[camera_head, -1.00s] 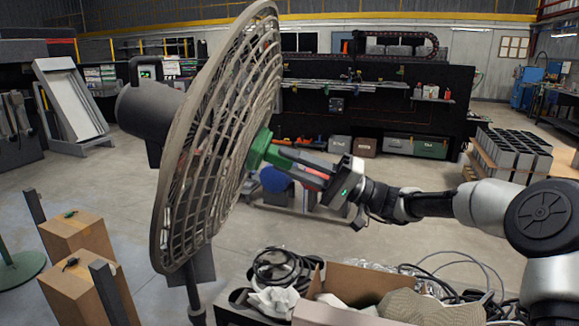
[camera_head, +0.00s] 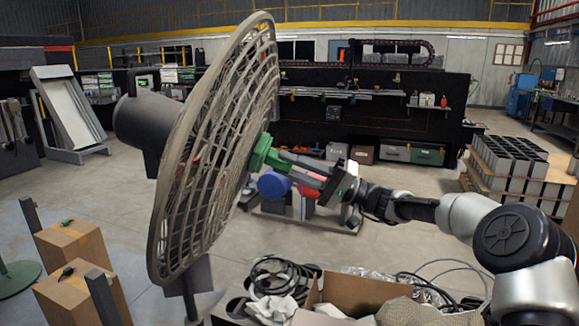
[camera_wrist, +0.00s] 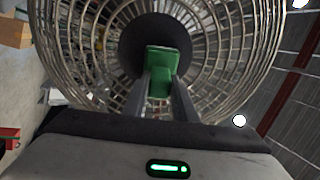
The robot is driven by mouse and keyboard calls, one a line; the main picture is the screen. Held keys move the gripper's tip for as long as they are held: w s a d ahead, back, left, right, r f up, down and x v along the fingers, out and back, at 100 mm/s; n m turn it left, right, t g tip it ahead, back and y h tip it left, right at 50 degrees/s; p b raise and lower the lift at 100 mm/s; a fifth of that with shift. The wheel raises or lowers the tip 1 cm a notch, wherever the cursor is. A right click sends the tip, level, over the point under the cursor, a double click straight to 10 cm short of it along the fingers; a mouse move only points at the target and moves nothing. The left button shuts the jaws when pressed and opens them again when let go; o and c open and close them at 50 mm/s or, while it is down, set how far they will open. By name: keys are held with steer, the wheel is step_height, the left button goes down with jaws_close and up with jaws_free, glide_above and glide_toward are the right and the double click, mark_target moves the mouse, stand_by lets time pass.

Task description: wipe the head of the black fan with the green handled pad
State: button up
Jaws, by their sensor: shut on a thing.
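The black fan's head (camera_head: 212,150) stands left of centre in the head view, its round wire grille facing right. In the wrist view the grille (camera_wrist: 225,45) fills the upper middle, with the dark hub (camera_wrist: 130,45) behind the pad. My gripper (camera_head: 285,158) reaches in from the right and is shut on the green handled pad (camera_head: 262,152). The pad is at the right face of the grille, around mid height. It also shows between my fingers in the wrist view (camera_wrist: 161,75). I cannot tell for sure whether the pad touches the wires.
An open cardboard box (camera_head: 365,292) and black coiled cables (camera_head: 283,277) lie below my arm. Two cardboard boxes (camera_head: 75,245) stand at lower left. A blue round object (camera_head: 273,185) shows behind my gripper. Open floor lies beyond the fan.

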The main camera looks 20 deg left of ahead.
steer(key=b+v, duration=0.2)
steer(key=v, duration=0.4)
stand_by(0.3)
steer(key=shift+b+v, duration=0.4)
steer(key=shift+v, duration=1.05)
